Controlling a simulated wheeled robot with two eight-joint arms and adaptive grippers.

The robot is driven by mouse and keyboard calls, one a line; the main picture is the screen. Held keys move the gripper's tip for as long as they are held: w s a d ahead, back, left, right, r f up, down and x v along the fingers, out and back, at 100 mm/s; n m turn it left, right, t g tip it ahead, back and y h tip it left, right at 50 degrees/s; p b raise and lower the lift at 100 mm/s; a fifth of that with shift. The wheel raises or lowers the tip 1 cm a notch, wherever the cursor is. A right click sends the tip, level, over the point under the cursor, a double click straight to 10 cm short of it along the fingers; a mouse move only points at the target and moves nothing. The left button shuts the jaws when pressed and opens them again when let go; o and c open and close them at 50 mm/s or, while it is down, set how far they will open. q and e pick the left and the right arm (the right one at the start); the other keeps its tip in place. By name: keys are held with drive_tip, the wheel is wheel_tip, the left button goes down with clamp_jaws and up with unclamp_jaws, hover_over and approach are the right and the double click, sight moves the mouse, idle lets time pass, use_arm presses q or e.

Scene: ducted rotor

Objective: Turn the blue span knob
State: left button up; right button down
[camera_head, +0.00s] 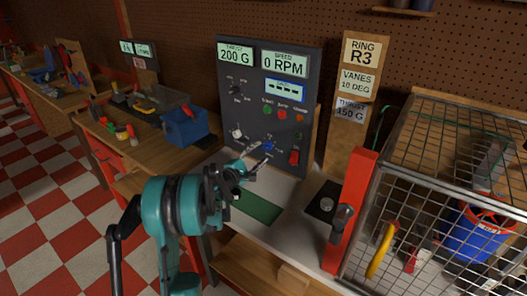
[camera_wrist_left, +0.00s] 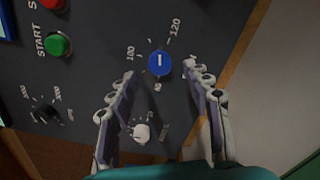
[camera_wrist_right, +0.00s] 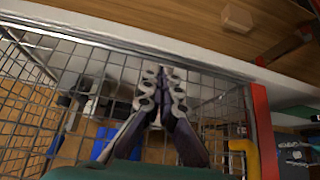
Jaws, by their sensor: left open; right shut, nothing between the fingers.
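The blue span knob (camera_head: 268,146) sits low on the dark control panel. In the left wrist view the blue knob (camera_wrist_left: 160,63) carries a short white mark, with printed numbers including 100 and 120 around it. My left gripper (camera_head: 244,168) is in front of the panel, below and left of the knob. In the left wrist view my left gripper (camera_wrist_left: 160,76) is open, with its fingertips on either side of the knob. I cannot tell whether they touch it. My right gripper (camera_wrist_right: 162,76) is shut and empty beside the wire cage; it is not in the head view.
A white knob (camera_wrist_left: 141,132) sits between the left fingers, nearer the palm. A green START button (camera_wrist_left: 57,44) and a black knob (camera_wrist_left: 45,112) are also on the panel. The wire cage (camera_head: 470,110) with its red post (camera_head: 350,205) stands to the right.

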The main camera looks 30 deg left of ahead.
use_arm(q)
drive_tip(key=s, duration=0.8)
drive_tip(key=shift+a, duration=0.3)
drive_tip(key=s+d+m+g+h, duration=0.15)
drive_tip(key=d+m, duration=0.25)
drive_tip(key=d, duration=0.4)
drive_tip(key=s+d+m+g+h, duration=0.1)
drive_tip(key=s+d+m+g, duration=0.2)
drive_tip(key=d, duration=0.4)
drive_tip(key=s+d+m+g+h, duration=0.15)
drive_tip(key=d+m, duration=0.25)
drive_tip(key=d, duration=0.4)
drive_tip(key=s+d+f+m+g+y, duration=0.2)
drive_tip(key=s+m, duration=0.3)
drive_tip(key=s, duration=0.5)
drive_tip(key=s+d+f+m+g+y, duration=0.2)
drive_tip(key=s+m, duration=0.4)
drive_tip(key=s, duration=0.4)
drive_tip(key=shift+s+d+g+y, duration=0.2)
drive_tip(key=shift+d+g+y, duration=0.3)
drive_tip(key=shift+d+y, duration=0.15)
